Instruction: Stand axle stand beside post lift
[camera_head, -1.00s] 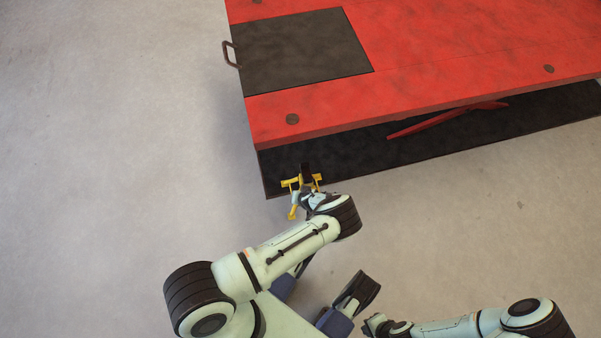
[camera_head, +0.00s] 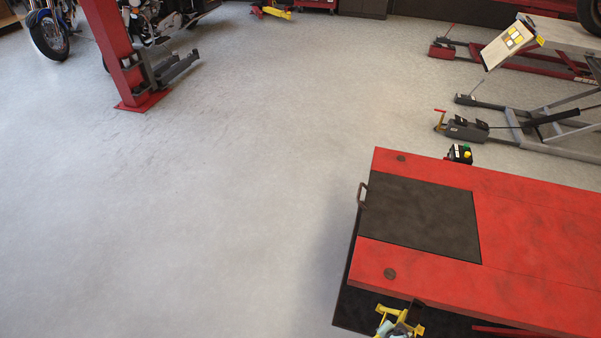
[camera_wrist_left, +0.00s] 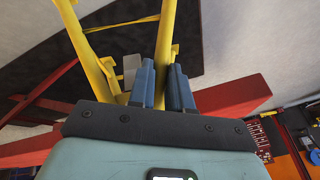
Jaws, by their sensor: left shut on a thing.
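The yellow axle stand (camera_head: 386,314) shows at the bottom edge of the head view, in front of the near red lift table's end. My left gripper (camera_head: 397,330) is at it, mostly cut off by the frame edge. In the left wrist view the blue fingers (camera_wrist_left: 165,88) are shut on a yellow leg of the axle stand (camera_wrist_left: 98,62). The stand's lower part is hidden in the head view. The red post lift (camera_head: 112,45) stands upright at the upper left, with grey arms low on its right side. My right gripper is out of view.
The red lift table (camera_head: 522,230) with a dark plate fills the lower right. Motorcycles (camera_head: 150,22) stand at the back left. Grey lift frames (camera_head: 540,130) are at the right. A yellow object (camera_head: 277,12) lies at the back. The floor (camera_head: 230,180) between is clear.

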